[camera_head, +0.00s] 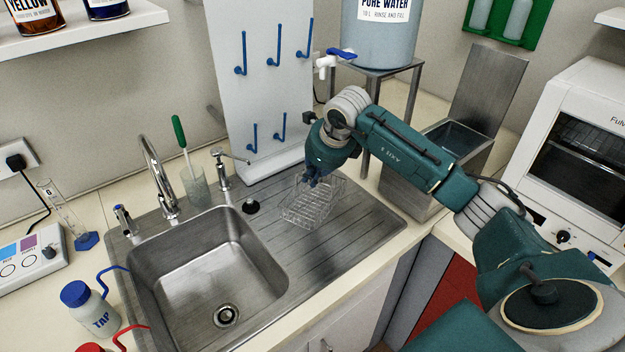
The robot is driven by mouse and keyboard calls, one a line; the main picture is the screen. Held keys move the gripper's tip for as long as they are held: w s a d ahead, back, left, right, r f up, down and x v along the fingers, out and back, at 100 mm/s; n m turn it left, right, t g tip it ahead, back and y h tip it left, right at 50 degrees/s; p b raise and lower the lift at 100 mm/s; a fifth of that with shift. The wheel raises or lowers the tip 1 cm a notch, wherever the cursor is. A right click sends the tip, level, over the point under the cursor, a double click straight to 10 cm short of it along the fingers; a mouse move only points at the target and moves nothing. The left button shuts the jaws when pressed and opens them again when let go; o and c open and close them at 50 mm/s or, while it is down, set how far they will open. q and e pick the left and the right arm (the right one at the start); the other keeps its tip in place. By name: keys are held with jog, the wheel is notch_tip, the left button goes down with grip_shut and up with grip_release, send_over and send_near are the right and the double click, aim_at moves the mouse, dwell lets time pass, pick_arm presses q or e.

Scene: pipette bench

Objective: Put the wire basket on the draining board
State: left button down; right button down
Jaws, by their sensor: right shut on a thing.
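The wire basket (307,207) is at the left part of the ribbed steel draining board (362,222), right of the sink. It looks upright and at or very close to the board's surface; I cannot tell whether it touches. My right gripper (312,182) points down at the basket's back left rim and is shut on it. The fingertips are small and partly hidden by the wires and the wrist. My left gripper is not in view.
The steel sink (205,262) with its tap (160,178) lies to the left. A white peg board (265,85) stands behind the draining board. A water tank (378,40) on a stand and a steel bin (440,165) are behind right. The board's right part is clear.

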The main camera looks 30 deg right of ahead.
jog(key=shift+f, duration=0.95)
jog(key=c, duration=1.8)
grip_release()
jog(key=shift+c, duration=0.2)
jog(key=b+v, duration=0.2)
jog(key=v, duration=1)
jog(key=shift+b, duration=0.3)
